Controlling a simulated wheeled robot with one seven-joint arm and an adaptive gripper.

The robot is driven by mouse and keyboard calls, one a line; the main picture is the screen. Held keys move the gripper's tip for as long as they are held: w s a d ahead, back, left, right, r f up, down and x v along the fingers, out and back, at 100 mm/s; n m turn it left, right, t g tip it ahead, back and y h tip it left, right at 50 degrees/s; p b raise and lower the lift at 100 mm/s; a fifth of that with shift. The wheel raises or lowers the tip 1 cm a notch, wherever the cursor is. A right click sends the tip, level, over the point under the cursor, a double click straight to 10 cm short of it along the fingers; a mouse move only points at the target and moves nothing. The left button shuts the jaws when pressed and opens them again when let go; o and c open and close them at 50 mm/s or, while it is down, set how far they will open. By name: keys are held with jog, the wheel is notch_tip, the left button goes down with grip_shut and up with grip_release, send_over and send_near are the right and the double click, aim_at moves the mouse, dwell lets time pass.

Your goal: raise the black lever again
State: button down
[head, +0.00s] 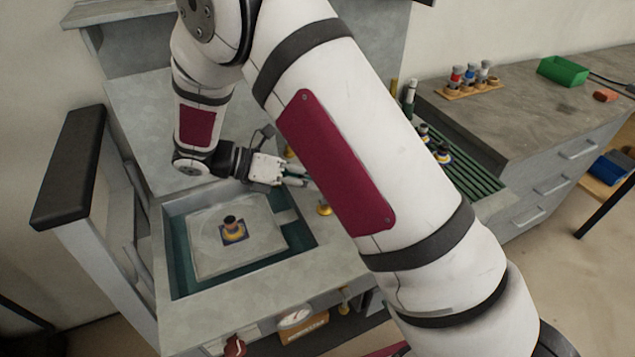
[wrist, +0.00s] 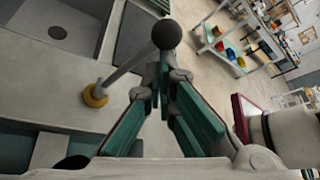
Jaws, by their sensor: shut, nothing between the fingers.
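The black lever shows in the wrist view as a round black knob (wrist: 166,33) on a pale rod. The rod slants down left to a brass base (wrist: 95,95). My gripper (wrist: 160,78) is shut and empty, with its tips just below the knob in the picture and close to the rod. I cannot tell whether they touch it. In the head view my gripper (head: 303,179) is at the right edge of the recessed bench, near the brass base (head: 324,209). My arm hides the knob and most of the rod there.
A plate (head: 215,262) with a blue and yellow part (head: 233,231) sits in the teal-lined recess. A thick black bar (head: 68,168) stands on the left frame. Right of my arm are a green slatted rack (head: 470,176) and a grey counter with a green bin (head: 563,71).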

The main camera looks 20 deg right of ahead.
jog(key=shift+w+r, duration=0.15)
jog(key=shift+w, duration=0.35)
jog(key=shift+r, duration=0.1)
dwell(0.3)
